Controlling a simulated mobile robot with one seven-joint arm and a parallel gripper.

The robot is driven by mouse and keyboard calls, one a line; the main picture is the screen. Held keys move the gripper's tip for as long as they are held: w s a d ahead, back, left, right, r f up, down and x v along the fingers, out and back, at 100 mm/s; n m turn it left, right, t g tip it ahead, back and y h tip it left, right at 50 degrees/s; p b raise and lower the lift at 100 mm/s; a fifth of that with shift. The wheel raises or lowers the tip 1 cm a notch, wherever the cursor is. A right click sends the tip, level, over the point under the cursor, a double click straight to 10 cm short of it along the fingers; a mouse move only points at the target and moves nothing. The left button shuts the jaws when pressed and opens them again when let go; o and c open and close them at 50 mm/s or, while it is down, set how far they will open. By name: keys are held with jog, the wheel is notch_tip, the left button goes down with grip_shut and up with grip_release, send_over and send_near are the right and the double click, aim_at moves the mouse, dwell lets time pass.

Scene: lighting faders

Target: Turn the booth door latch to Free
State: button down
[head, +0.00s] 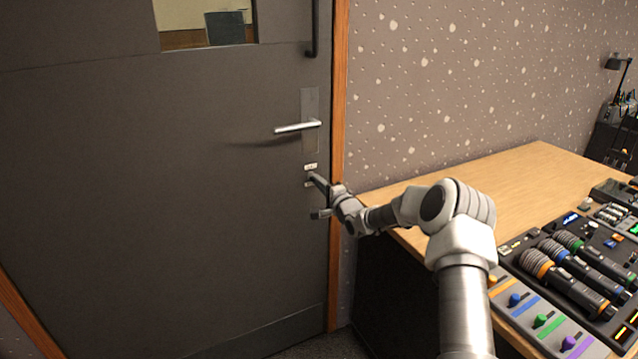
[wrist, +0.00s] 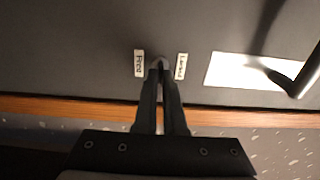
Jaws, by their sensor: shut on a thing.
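The booth door latch (wrist: 160,61) is a small grey piece on the dark door (head: 190,150), between two small white labels. In the wrist view the label on the left (wrist: 139,63) appears to read Free and the one on the right (wrist: 181,66) Locked. The Locked label also shows in the head view (head: 310,166), just above my fingertips. My gripper (wrist: 160,70) is shut on the latch, its two dark fingers close together; in the head view it meets the door (head: 313,177) below the handle. The fingers hide most of the latch, so its exact angle is unclear.
A silver lever handle (head: 298,127) on its plate sits above the latch; it shows at right in the wrist view (wrist: 307,75). A wooden frame (head: 337,120) edges the door. A wooden desk (head: 500,175) with a fader console (head: 540,325) stands right of my arm.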

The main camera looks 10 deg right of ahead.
jog(key=c, duration=1)
grip_release()
jog(key=p+v, duration=0.2)
jog(key=v, duration=1.5)
jog(key=shift+s+p, duration=0.25)
jog(key=shift+p, duration=0.1)
jog(key=shift+r, duration=0.1)
